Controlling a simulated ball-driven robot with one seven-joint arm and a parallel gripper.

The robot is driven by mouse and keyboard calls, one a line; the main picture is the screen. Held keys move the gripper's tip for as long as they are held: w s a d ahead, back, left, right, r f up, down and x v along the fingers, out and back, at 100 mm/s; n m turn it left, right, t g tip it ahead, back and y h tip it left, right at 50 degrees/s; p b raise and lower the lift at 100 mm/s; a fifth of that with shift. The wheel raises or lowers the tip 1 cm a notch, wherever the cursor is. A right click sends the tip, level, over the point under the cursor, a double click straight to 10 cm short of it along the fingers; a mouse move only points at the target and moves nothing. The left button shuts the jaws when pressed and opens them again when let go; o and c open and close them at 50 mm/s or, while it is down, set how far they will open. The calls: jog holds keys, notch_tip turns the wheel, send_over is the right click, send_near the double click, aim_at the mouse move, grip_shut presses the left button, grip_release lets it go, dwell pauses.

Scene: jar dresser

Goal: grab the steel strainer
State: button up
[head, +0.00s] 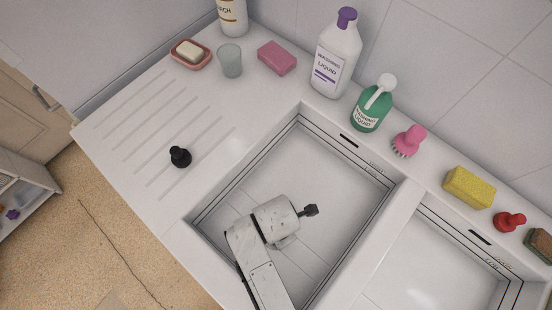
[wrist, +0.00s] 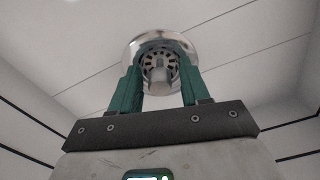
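The steel strainer (wrist: 158,50) shows in the wrist view as a round, shiny metal dish with slots and a small upright knob (wrist: 158,74) at its middle. It sits on the pale sink floor, just beyond my fingertips. My gripper (wrist: 160,72) has two green fingers, one on each side of the knob. The fingers are apart, and I see gaps between them and the knob; contact is not clear. In the head view my arm reaches down into the left basin, and the strainer is not visible there, likely hidden by the arm.
The left basin's walls (head: 245,172) surround my arm; a divider (head: 378,238) separates it from the right basin. Bottles, a pink brush (head: 409,141) and a yellow sponge (head: 469,187) line the back ledge. A black stopper (head: 180,157) stands on the draining board (head: 150,130).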

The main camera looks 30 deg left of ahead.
grip_shut()
jog(key=shift+r, duration=0.15)
